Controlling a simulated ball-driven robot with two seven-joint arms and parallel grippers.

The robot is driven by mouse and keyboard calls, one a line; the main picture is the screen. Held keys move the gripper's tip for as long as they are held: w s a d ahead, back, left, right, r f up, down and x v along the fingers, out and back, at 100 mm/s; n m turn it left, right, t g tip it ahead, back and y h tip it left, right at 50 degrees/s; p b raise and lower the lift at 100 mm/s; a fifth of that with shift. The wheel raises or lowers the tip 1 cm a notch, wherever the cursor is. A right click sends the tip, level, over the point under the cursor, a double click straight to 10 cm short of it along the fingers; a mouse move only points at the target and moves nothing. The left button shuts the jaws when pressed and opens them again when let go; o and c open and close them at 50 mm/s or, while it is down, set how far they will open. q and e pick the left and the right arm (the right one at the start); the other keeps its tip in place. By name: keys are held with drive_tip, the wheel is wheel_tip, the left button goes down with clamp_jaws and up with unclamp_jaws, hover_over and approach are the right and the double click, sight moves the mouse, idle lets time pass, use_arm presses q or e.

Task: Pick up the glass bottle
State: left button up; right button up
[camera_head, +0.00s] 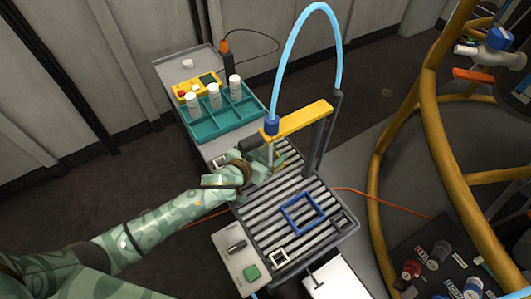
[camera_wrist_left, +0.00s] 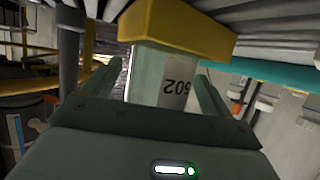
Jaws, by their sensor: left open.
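In the left wrist view a pale, greenish glass bottle (camera_wrist_left: 148,72) with a white label stands between the fingers of my left gripper (camera_wrist_left: 155,88). The printed number on the label appears upside down. The fingers are open on either side of it; I cannot tell whether either one touches it. In the head view my left gripper (camera_head: 264,168) is at the back left of the roller bed, below the blue nozzle fitting, and hides most of the bottle. My right gripper is not in view.
A yellow arm (camera_head: 305,117) on a grey post overhangs the spot, with a light blue hose looping above. A teal tray (camera_head: 228,120) with several white-capped containers stands behind. A blue square frame (camera_head: 302,213) lies on the rollers (camera_head: 268,228). Yellow railing (camera_head: 432,130) rises at right.

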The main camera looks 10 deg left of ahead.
use_arm(q)
drive_tip(key=shift+w, duration=0.1)
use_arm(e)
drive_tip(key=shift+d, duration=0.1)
use_arm(q)
drive_tip(key=shift+r, duration=0.1)
drive_tip(key=shift+c, duration=0.7)
drive_tip(key=c, duration=1.1)
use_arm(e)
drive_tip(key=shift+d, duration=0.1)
use_arm(q)
drive_tip(key=shift+o, duration=0.2)
drive_tip(key=shift+r, duration=0.1)
